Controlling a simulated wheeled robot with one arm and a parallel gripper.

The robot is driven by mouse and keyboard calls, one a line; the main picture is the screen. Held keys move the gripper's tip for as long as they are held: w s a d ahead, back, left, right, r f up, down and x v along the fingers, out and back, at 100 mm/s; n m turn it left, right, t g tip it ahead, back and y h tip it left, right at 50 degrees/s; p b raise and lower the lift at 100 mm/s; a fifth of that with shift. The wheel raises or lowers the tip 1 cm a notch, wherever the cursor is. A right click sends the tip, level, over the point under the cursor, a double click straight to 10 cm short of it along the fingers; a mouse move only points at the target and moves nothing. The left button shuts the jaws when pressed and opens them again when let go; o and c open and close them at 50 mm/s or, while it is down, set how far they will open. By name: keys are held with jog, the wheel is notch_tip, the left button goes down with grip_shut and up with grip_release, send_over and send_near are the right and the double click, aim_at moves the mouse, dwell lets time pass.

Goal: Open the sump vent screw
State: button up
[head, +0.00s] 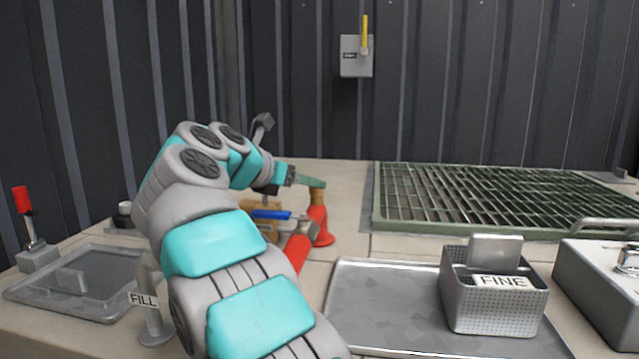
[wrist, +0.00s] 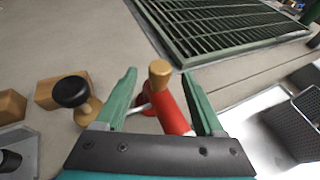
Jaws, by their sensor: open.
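A brass cylindrical piece (wrist: 159,68) tops a red fitting (wrist: 172,112); no label names it as the sump vent screw. In the head view the brass piece (head: 317,195) sits on the red fitting (head: 319,222). My gripper (wrist: 159,74) is open, with its green fingers on either side of the brass piece and a visible gap to each. The head view shows my gripper (head: 312,182) at the top of the brass piece. A black round knob on a brass stem (wrist: 72,92) stands left of the left finger. The lower red pipe is partly hidden by my gripper.
A blue lever (head: 271,214) lies left of the red fitting. A green grating (head: 480,230) is behind right. A metal tray (head: 385,295) holds a perforated box marked FINE (head: 495,305). A red-handled lever (head: 22,200) stands left. Wooden blocks (wrist: 48,93) lie left in the wrist view.

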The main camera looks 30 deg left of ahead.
jog(key=x, duration=0.5)
jog(key=shift+p, duration=0.35)
grip_shut()
